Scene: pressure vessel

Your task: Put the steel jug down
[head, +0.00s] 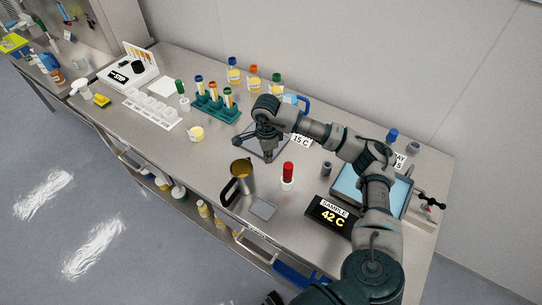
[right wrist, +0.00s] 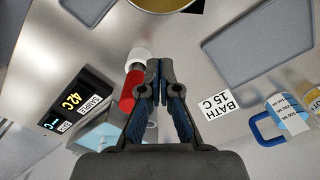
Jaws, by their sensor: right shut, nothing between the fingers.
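The steel jug (head: 240,182) stands upright on the steel bench, handle toward the front left, with yellow-amber contents showing at its mouth. Its rim (right wrist: 165,4) is cut off at the top of the right wrist view. My right gripper (head: 267,158) is above the bench, behind and to the right of the jug, apart from it. In the right wrist view its fingertips (right wrist: 153,68) are together with nothing between them.
A small grey pad (head: 263,208) lies in front. A larger grey plate (head: 252,150) lies behind. A teal tube rack (head: 213,110) and a blue bath (head: 345,183) stand farther off.

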